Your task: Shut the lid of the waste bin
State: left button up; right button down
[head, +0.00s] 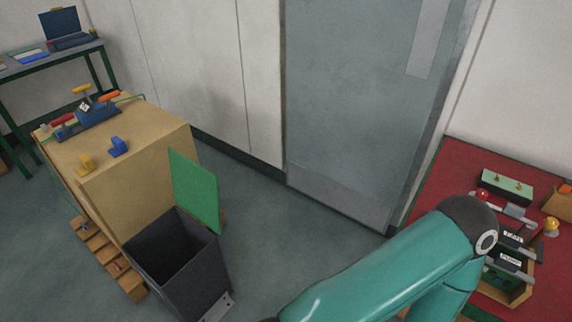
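The waste bin (190,281) is a dark grey open box on the floor, left of centre in the head view. Its inside looks dark and I see nothing in it. Its green lid (195,190) stands up, nearly vertical, along the bin's far right edge, so the bin is open. A small light grey plate (218,307) with holes shows low at the bin's front right; I cannot tell what it belongs to. One teal arm of mine crosses the lower right, apart from the bin. Neither of my grippers is in view.
A wooden crate (145,185) with tools and small blocks on top stands on a pallet (105,260) beside the bin. A red workbench (440,190) with devices is at the right. A grey door (350,110) is behind. Floor between bin and door is clear.

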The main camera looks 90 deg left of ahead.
aim_at(195, 189)
jog(key=z, duration=0.25)
jog(key=i, duration=0.55)
jog(key=u, duration=2.35)
jog(key=i, duration=0.25)
jog(key=u, duration=1.9)
jog(key=k, duration=0.55)
jog(key=u, duration=0.35)
jog(key=i, duration=1.55)
jog(key=z, duration=0.4)
